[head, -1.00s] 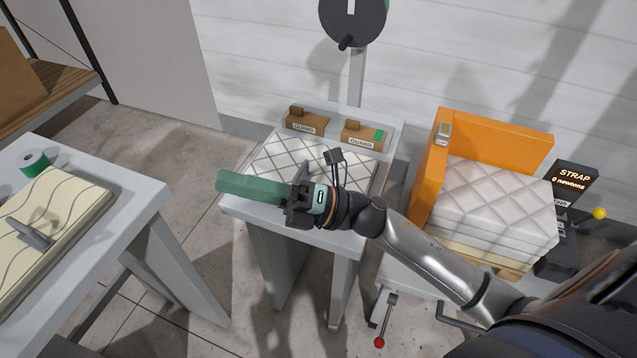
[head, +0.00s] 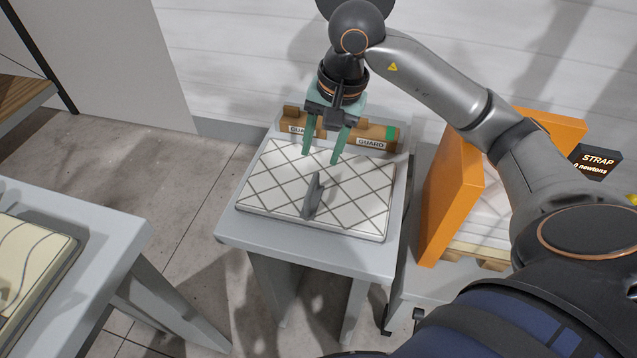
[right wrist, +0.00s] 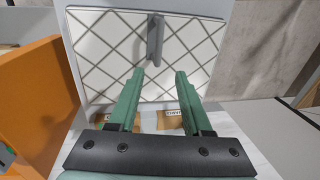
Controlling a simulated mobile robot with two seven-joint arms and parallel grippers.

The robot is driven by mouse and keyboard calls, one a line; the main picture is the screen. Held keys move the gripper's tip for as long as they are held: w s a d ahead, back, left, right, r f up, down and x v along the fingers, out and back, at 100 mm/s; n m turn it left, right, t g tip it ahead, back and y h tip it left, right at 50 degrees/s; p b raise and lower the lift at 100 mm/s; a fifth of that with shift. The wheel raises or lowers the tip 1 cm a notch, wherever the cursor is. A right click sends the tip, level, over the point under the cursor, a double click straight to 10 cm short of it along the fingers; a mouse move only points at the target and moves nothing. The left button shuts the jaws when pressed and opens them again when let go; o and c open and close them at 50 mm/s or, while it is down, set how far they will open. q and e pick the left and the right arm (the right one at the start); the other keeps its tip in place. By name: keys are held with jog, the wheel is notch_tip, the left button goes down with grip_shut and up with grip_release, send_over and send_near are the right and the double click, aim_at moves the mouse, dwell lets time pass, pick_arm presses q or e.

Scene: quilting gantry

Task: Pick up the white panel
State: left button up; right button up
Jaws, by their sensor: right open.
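The white panel (head: 270,192) is a flat quilted slab with dark diamond lines. It lies on the small grey table and has a grey upright handle (head: 313,196) near its middle. It also shows in the right wrist view (right wrist: 110,55), with the handle (right wrist: 156,40) at the top centre. My right gripper (head: 322,158) is above the panel's back part, fingers pointing down and open, with nothing between them. The handle stands apart from the fingertips, toward the front of the table. My left gripper is not in view.
An orange angled fence (head: 450,195) stands at right beside white quilted slabs, with a STRAP display (head: 598,160) behind. A second table with a cream panel (head: 28,255) is at left.

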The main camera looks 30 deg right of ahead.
aim_at(315, 178)
jog(key=f, duration=0.3)
jog(key=shift+w+a, duration=0.2)
jog(key=shift+w, duration=0.05)
jog(key=shift+a+f, duration=0.2)
jog(key=shift+f, duration=1.15)
jog(key=shift+a+f, duration=0.2)
jog(key=shift+f, duration=1.15)
grip_shut()
jog(key=shift+w, duration=0.1)
